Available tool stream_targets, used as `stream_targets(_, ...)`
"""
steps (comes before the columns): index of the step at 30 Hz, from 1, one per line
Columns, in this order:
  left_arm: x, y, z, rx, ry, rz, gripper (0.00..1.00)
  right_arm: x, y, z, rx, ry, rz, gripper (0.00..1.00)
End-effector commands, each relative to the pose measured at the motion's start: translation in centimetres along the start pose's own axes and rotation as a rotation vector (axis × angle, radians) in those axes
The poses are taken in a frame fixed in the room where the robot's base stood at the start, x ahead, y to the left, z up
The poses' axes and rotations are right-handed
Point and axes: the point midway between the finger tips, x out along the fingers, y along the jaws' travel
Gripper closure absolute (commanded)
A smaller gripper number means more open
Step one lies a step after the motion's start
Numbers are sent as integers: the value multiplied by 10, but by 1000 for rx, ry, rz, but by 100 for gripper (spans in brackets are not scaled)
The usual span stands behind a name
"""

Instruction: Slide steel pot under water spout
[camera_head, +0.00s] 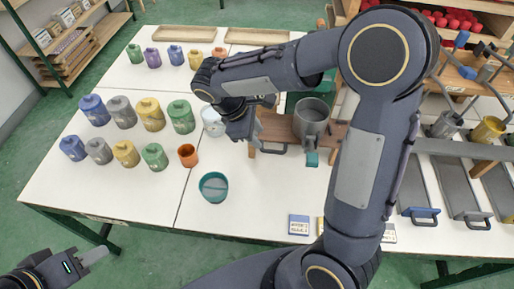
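The steel pot (313,132) is grey and upright on a wooden stand (277,128) right of the table's middle. A teal block or handle (311,159) shows at its front. My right arm passes in front of the pot's right side. My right gripper (241,128) points down left of the pot, apart from it, close to a pale cup (213,121). Its fingertips are too small and dark to tell open from shut. My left gripper (92,257) is at the lower left, off the table and far from the pot. I cannot clearly make out the water spout.
Several coloured jugs (152,117) stand in rows on the left of the table. An orange cup (188,155) and a teal bowl (213,187) are near the middle. Grey trays (463,188) lie at the right. The front left of the white tabletop (110,190) is clear.

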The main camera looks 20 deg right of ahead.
Motion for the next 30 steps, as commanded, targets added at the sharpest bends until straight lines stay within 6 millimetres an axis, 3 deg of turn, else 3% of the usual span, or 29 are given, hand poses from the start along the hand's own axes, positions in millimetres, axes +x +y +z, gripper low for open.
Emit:
stream_targets(5, -1, 1, 0, 0, 0, 0, 64, 16, 1, -2, -11, -12, 3, 67)
stream_targets(16, -4, 2, -2, 0, 0, 0, 64, 70, 1, -1, -9, -11, 3, 67)
stream_targets(27, -4, 2, -2, 0, 0, 0, 64, 79, 1, -1, -9, -8, 3, 67)
stream_targets(30, -4, 2, -2, 0, 0, 0, 64, 79, 1, -1, -9, -8, 3, 77)
